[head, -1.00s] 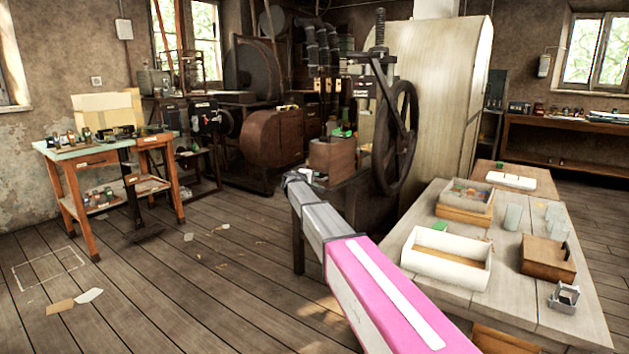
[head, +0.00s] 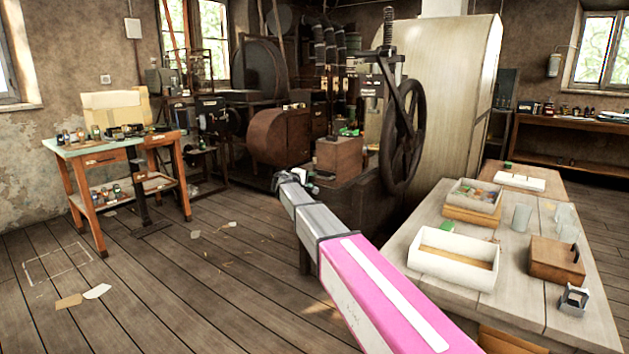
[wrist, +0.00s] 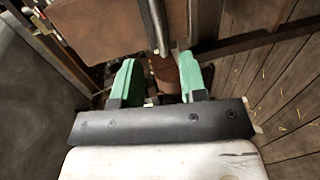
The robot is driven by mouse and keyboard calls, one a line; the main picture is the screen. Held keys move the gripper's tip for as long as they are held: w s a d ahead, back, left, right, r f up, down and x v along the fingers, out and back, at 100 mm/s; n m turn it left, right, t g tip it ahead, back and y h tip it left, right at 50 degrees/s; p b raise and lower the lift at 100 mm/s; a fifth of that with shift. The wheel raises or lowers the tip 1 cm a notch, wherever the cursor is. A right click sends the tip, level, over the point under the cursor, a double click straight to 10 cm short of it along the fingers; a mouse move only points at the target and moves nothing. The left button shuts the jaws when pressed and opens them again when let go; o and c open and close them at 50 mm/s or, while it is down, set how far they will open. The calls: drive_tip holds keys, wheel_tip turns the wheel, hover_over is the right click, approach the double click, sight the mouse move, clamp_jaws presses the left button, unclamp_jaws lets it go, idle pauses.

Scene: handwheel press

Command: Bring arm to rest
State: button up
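My arm reaches from the lower right of the head view toward the press, with a pink and grey link in front. My gripper (wrist: 160,80) shows in the wrist view as two green fingers set apart, with nothing clearly held between them. In the head view the arm's far end is near the front of the press, and its fingers are too small to make out. The handwheel press (head: 388,60) has a dark spoked handwheel (head: 403,138) on its right side. My gripper is to the left of the handwheel and apart from it.
The grey wooden table (head: 500,315) at right holds a white tray (head: 455,275), a wooden box (head: 555,262) and glasses. A wooden block (head: 340,155) stands by the press. A workbench (head: 110,152) is at left. The plank floor between is mostly open.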

drive_tip(key=shift+s+a+r, duration=0.15)
drive_tip(key=shift+s+a, duration=0.15)
drive_tip(key=shift+s, duration=0.2)
drive_tip(key=s+d+f+m+g+y, duration=0.3)
drive_tip(key=s+d+f+m+g, duration=0.4)
drive_tip(key=s+d+f, duration=1.4)
drive_tip(key=s+f+m+g+y, duration=0.2)
drive_tip(key=s+f+y, duration=0.1)
drive_tip(key=s, duration=0.9)
drive_tip(key=s+d+f+m+g+y, duration=0.1)
drive_tip(key=s+f+g+y, duration=0.2)
drive_tip(key=s, duration=0.9)
drive_tip(key=shift+d+f+m+g, duration=0.2)
drive_tip(key=shift+f+m+g, duration=0.15)
drive_tip(key=shift+f, duration=0.6)
